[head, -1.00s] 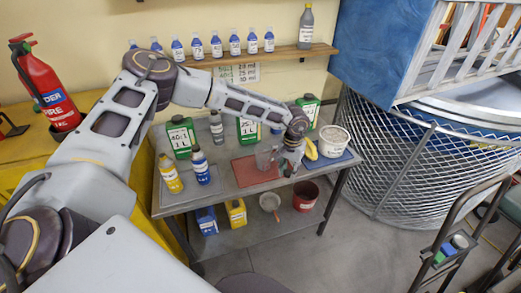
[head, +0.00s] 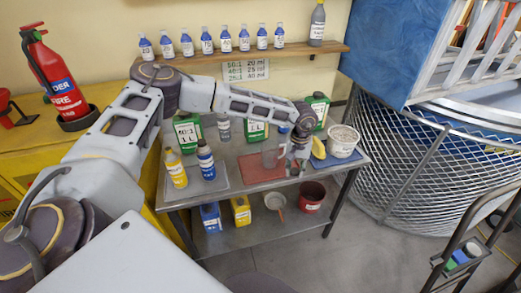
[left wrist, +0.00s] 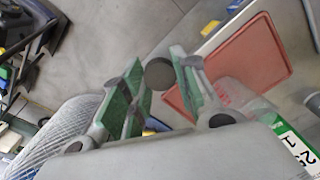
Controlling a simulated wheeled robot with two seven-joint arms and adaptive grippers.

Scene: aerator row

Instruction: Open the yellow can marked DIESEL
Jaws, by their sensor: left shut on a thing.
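A yellow can (head: 241,210) stands on the lower shelf of the metal table, right of a blue can (head: 210,217). It has a pale label too small to read, and I cannot make out its cap. My left gripper (head: 297,165) is above the upper tabletop, between a clear jug and a yellow object. In the left wrist view, its green-padded fingers (left wrist: 158,88) are shut on a dark round cap-like piece (left wrist: 158,73). I cannot tell which container this piece belongs to. My right gripper is not in view.
On the tabletop are a red mat (head: 258,168), a white tub (head: 342,142), green jugs (head: 188,131), a yellow bottle (head: 175,168) and a blue bottle (head: 206,160). A red pot (head: 311,196) stands on the lower shelf. A mesh cage (head: 440,175) is at the right.

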